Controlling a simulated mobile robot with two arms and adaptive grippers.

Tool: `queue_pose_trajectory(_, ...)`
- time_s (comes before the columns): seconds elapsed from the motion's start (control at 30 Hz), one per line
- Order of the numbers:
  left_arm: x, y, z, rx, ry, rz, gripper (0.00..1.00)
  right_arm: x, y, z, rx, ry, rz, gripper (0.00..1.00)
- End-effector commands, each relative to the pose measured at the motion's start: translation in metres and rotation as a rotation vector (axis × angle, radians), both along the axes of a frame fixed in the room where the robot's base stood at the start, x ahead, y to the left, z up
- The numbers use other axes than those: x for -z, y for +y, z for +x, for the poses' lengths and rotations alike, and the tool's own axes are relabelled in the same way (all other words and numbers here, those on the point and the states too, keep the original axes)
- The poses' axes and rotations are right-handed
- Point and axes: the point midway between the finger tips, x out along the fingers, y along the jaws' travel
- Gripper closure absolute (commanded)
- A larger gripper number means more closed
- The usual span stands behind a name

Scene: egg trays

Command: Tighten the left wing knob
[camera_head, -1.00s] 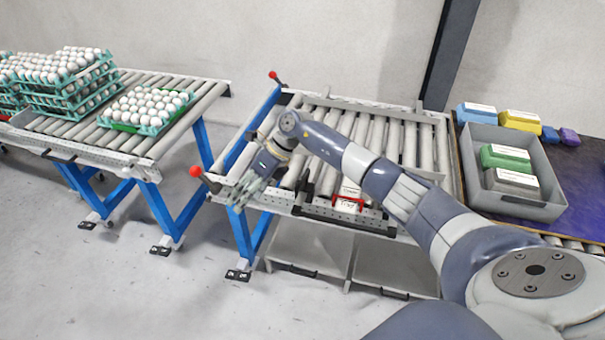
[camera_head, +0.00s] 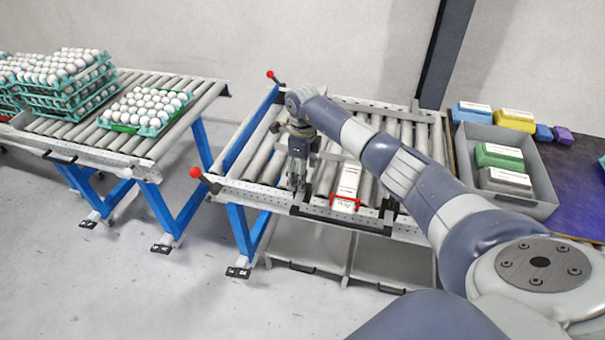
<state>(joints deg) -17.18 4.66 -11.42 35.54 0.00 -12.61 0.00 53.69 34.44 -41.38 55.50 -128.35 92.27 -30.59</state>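My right arm reaches in from the right, and its gripper (camera_head: 296,186) points down over the front rail (camera_head: 258,193) of the middle roller table, at the left end of a black fixture bar (camera_head: 339,222). Its fingers look close together, but they are too small to tell whether they are open or shut. I cannot make out a wing knob; the spot around the fingertips is partly covered by the gripper. A white box (camera_head: 348,180) with a red clip (camera_head: 345,203) at its front stands on the rollers just right of the gripper. My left gripper is not in view.
Red-ball levers (camera_head: 195,173) (camera_head: 271,74) stick out at the table's left corners. A roller table (camera_head: 100,143) with egg trays (camera_head: 148,125) stands left across a floor gap. A grey bin (camera_head: 540,180) with a green box (camera_head: 498,156) sits at right.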

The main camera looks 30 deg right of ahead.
Motion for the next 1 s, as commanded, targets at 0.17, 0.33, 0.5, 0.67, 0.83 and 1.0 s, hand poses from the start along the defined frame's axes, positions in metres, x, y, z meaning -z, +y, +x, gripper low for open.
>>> queue_pose_trajectory(0.17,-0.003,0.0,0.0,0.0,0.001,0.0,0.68,0.014,0.0,0.0,-0.001,0.001,0.001,0.23)
queue_pose_trajectory(0.33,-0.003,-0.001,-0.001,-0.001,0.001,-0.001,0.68,0.016,0.0,0.0,-0.001,-0.001,0.0,0.23)
queue_pose_trajectory(0.5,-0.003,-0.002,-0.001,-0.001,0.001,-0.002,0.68,0.016,0.0,0.0,-0.001,-0.001,0.001,0.32)
queue_pose_trajectory(0.67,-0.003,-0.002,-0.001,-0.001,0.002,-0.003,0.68,0.016,0.0,0.0,-0.001,-0.001,0.001,0.67)
queue_pose_trajectory(0.83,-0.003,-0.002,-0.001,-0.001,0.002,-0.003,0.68,0.016,0.0,0.0,0.0,0.0,0.0,0.67)
queue_pose_trajectory(1.0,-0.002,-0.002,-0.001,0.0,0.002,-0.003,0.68,0.016,0.0,0.0,0.021,-0.001,0.0,0.67)
